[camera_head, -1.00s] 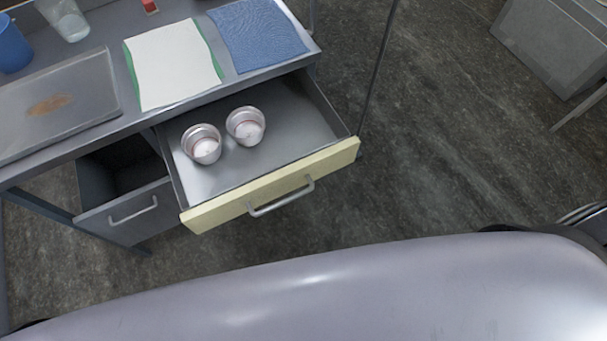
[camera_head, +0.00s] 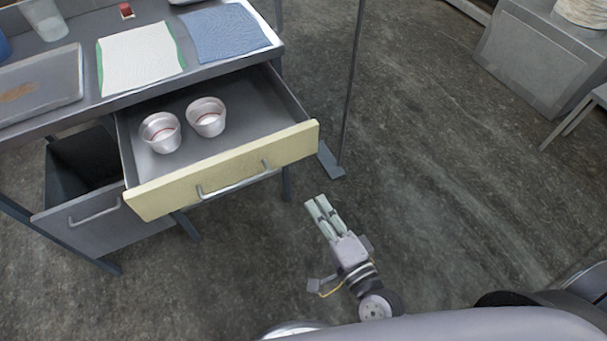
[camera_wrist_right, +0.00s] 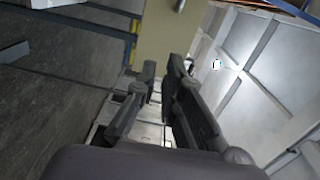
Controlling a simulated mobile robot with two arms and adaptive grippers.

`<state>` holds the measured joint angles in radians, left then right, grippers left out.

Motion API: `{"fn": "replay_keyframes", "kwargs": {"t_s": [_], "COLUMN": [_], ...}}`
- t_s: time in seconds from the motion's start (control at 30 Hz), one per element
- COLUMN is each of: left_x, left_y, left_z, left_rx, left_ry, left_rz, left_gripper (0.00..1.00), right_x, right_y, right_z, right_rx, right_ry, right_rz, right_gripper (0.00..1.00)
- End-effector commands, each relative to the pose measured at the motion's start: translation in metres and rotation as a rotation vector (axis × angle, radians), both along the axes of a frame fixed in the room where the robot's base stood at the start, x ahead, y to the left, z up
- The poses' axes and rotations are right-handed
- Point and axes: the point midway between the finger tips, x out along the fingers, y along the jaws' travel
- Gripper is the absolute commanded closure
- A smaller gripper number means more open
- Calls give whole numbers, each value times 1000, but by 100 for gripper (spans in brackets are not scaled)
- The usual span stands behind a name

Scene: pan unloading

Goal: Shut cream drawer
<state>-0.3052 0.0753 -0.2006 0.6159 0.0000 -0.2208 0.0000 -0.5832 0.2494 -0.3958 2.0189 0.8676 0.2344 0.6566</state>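The cream drawer (camera_head: 225,172) is pulled out from under the table in the head view, its metal handle (camera_head: 238,183) facing me. Two pale cups (camera_head: 160,132) (camera_head: 206,117) stand in it. My right gripper (camera_head: 316,206) is in front and to the right of the drawer, apart from it. Its fingers are close together with a thin gap, and nothing is between them. In the right wrist view, the gripper (camera_wrist_right: 162,66) points toward a pale panel that looks like the cream drawer front (camera_wrist_right: 160,35). My left gripper is out of view.
A grey drawer (camera_head: 105,222) beside the cream one also stands open. A thin post (camera_head: 353,85) stands right of the drawer. The floor in front is clear.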

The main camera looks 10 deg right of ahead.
Motion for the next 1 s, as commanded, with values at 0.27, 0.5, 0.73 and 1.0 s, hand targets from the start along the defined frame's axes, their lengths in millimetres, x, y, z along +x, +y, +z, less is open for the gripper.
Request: {"fn": "replay_keyframes", "kwargs": {"t_s": [0.27, 0.5, 0.73, 1.0], "left_x": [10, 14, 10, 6], "left_y": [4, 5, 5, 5], "left_z": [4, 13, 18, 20], "left_rx": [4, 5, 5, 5], "left_ry": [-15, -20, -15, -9], "left_rz": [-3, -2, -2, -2], "left_gripper": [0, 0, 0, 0], "right_x": [19, 68, 110, 133], "right_y": [5, 19, 32, 38], "right_z": [18, 18, 17, 15], "right_rx": [57, 54, 52, 51], "right_ry": [-20, -20, -19, -18], "right_rz": [-9, -9, -8, -7], "right_gripper": [100, 100, 100, 100]}}
